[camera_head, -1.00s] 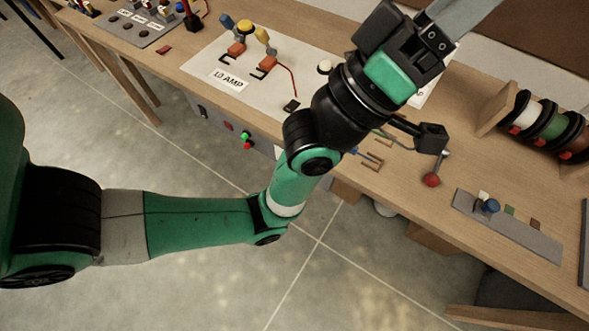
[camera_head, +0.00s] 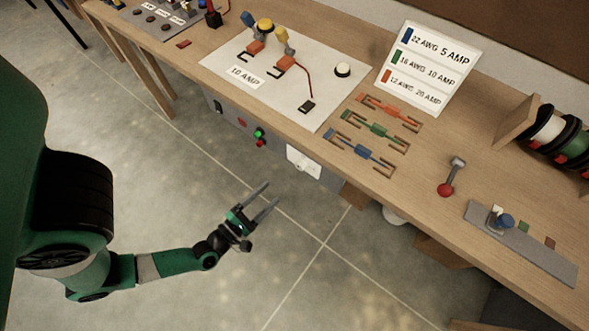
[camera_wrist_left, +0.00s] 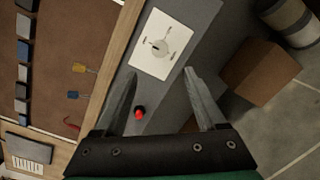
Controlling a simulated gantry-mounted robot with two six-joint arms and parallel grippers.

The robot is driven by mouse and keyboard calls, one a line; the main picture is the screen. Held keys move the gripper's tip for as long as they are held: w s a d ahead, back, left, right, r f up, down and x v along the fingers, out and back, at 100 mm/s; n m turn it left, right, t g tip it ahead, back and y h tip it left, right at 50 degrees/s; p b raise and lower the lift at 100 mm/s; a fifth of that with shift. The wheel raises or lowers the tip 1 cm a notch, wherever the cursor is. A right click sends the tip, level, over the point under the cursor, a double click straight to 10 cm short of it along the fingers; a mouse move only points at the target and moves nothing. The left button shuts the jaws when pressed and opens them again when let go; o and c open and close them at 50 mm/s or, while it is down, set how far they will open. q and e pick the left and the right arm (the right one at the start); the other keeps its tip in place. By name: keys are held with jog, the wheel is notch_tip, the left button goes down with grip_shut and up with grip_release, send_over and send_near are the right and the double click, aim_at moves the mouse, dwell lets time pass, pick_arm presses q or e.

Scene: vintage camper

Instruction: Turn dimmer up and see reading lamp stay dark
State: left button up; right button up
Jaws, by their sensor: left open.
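A white plate with a small knob (camera_head: 304,162), which looks like the dimmer, is on the grey panel below the table's front edge. In the left wrist view the plate (camera_wrist_left: 178,55) lies beyond my fingertips, its knob (camera_wrist_left: 157,46) near the middle. My left gripper (camera_head: 271,193) is open and empty, in front of the panel, with its fingers pointing toward it. Both fingers show spread in the wrist view (camera_wrist_left: 160,73), apart from the plate. I cannot pick out a reading lamp with certainty. My right gripper is not in view.
The grey panel (camera_head: 225,112) also carries a green button (camera_head: 258,133) and a red one (camera_head: 261,143). A brown box (camera_wrist_left: 259,70) stands below the table in the wrist view. A red-balled lever (camera_head: 451,177) is on the table (camera_head: 430,200). Floor before the panel is clear.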

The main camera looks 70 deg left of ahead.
aim_at(298, 168)
pick_arm(q)
jog(key=b+x, duration=0.2)
jog(key=x, duration=1)
jog(key=shift+b, duration=0.35)
jog(key=shift+d, duration=0.1)
grip_shut()
